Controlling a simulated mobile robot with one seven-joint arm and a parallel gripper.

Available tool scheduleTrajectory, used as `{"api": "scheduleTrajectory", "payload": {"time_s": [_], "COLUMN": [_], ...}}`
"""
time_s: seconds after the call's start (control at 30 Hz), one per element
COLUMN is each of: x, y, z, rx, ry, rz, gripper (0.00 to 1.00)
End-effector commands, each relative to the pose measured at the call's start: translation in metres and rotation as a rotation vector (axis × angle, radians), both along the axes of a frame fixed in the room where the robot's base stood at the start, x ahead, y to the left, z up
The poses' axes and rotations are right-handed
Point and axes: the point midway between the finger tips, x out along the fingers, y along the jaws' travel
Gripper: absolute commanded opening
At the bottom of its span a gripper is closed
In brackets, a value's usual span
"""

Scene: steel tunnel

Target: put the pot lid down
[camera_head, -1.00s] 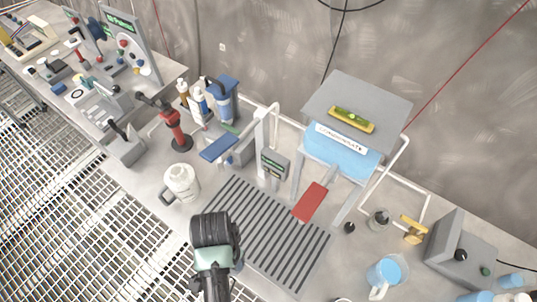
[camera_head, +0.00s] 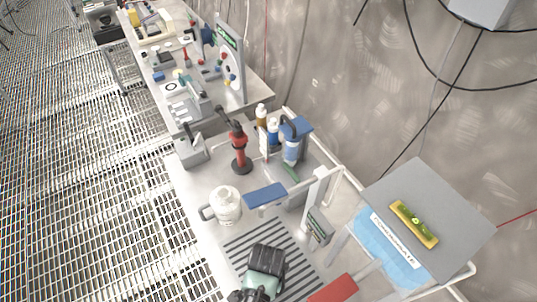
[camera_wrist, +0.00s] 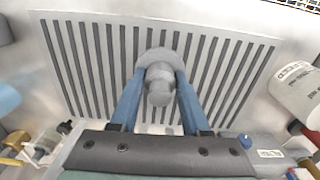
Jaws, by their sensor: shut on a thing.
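My gripper (camera_wrist: 160,88) is shut on a small grey piece with a round top and a knob, which I take to be the pot lid (camera_wrist: 158,57). In the wrist view it sits between the two blue fingers, over the dark-slatted drain area (camera_wrist: 95,65). I cannot tell whether it touches the slats. In the head view my gripper (camera_head: 264,262) covers part of the slats (camera_head: 240,248), and the lid is hidden. A white jar-like vessel with a side handle (camera_head: 227,206) stands upright beside the slats; a white labelled cylinder (camera_wrist: 300,92) shows at the right in the wrist view.
A red clamp stand (camera_head: 240,150), bottles (camera_head: 272,132) and a blue pump-like unit (camera_head: 292,145) stand behind. A grey-topped blue tank (camera_head: 385,250) and a red plate (camera_head: 335,290) are at right. A blue panel (camera_head: 265,195) overhangs near the slats.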

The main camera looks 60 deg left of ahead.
Motion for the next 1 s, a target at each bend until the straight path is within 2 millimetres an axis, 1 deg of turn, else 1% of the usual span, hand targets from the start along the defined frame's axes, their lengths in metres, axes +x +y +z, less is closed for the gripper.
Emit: {"api": "scheduleTrajectory", "payload": {"time_s": [0.2,0.3,0.6,0.7,0.73,0.8,0.9,1.0], "x": [0.000,-0.001,0.000,0.000,0.000,0.000,0.000,0.000], "y": [0.000,0.000,0.000,0.000,0.000,0.000,0.000,0.000], "z": [-0.029,-0.036,-0.038,-0.042,-0.042,-0.041,-0.041,-0.041], "rx": [-0.002,-0.001,0.000,0.000,0.000,0.000,-0.001,-0.001], "ry": [0.002,0.001,0.000,0.000,0.000,0.000,0.000,0.000], "rz": [0.001,0.002,0.002,0.001,0.000,0.001,0.001,0.001], "gripper": [0.00,0.00,0.00,0.00,0.48,0.61,0.77,0.77]}}
